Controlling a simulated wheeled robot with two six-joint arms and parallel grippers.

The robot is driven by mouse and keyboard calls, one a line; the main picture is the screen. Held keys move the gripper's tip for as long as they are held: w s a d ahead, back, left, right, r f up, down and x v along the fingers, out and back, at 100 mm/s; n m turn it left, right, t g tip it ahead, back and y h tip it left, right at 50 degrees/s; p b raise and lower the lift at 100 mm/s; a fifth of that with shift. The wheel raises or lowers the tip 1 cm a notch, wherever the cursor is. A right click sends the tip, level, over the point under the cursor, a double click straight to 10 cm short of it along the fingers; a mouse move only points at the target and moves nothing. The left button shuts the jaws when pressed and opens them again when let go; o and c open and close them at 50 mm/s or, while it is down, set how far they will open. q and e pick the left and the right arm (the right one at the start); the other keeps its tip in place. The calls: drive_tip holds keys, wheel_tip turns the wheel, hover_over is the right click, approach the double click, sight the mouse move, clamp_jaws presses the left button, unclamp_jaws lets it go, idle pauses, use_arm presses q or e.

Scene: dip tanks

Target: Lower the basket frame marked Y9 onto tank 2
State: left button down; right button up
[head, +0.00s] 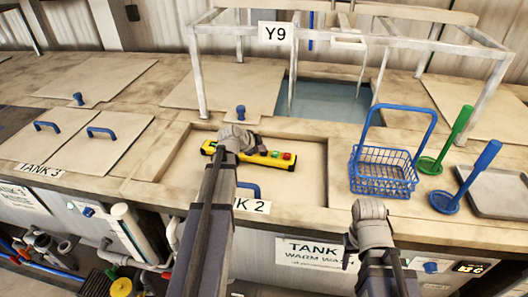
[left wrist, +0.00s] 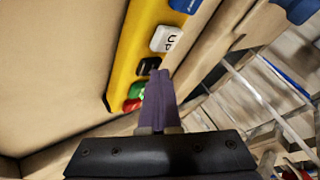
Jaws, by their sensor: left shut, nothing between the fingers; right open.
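The pale basket frame marked Y9 (head: 277,33) stands upright at the back in the head view, its legs around an open water-filled tank (head: 322,98). The tank 2 label (head: 252,206) is on the front edge, partly hidden by my left arm. A yellow button box (head: 210,148) lies behind it; the left wrist view shows its white UP button (left wrist: 166,38), with black, green and red buttons below. My left gripper (head: 243,138) is shut and empty, its fingertips (left wrist: 158,76) at the box near the black and green buttons; contact is unclear. My right gripper (head: 370,212) is open at the front.
A blue wire basket (head: 384,172) stands right of tank 2, beside green (head: 432,165) and blue (head: 445,201) long-handled tools and a grey tray (head: 500,192). Lids with blue handles (head: 102,132) cover the tank 3 area at left. Pipes (head: 130,235) run below the front edge.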

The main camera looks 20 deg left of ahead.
sight(261, 153)
idle(0.6)
use_arm(q)
drive_tip(key=shift+r+p, duration=0.85)
drive_tip(key=shift+p, duration=0.05)
drive_tip(key=shift+r, duration=0.1)
wheel_tip(261, 153, up, 5)
drive_tip(key=p, duration=0.5)
